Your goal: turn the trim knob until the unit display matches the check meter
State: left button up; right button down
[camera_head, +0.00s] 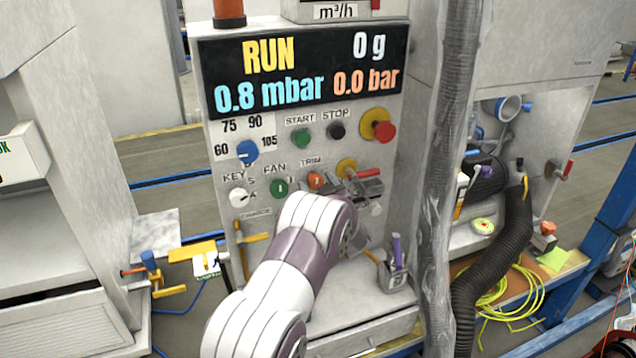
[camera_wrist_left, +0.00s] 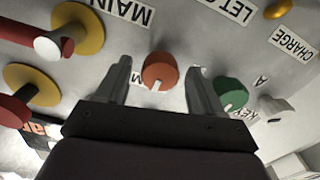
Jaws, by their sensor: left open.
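The trim knob (camera_head: 317,181) is a small orange knob under the TRIM label on the panel. In the left wrist view the trim knob (camera_wrist_left: 160,70) shows orange-red with a pale pointer mark, between my finger tips. My left gripper (camera_head: 360,190) is in front of the panel, close to the knob, partly hidden by my own arm. In the wrist view my left gripper (camera_wrist_left: 161,78) is open, with a finger on each side; I cannot tell any contact. The unit display (camera_head: 303,72) reads RUN, 0 g, 0.8 mbar and 0.0 bar. I cannot make out a check meter.
A grey hose (camera_head: 457,150) hangs right of the panel.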

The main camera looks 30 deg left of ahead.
pick_arm(q)
jog(key=shift+w+a+f, duration=0.1)
jog(key=c, duration=1)
jog(key=shift+f+n+b, duration=0.15)
jog(key=shift+n+b, duration=0.35)
jog(key=shift+b, duration=0.45)
jog(key=shift+c, duration=0.2)
jog(key=shift+n+b, duration=5.4)
jog(key=shift+b, duration=1.4)
jog(key=o, duration=1)
jog(key=shift+o, duration=0.2)
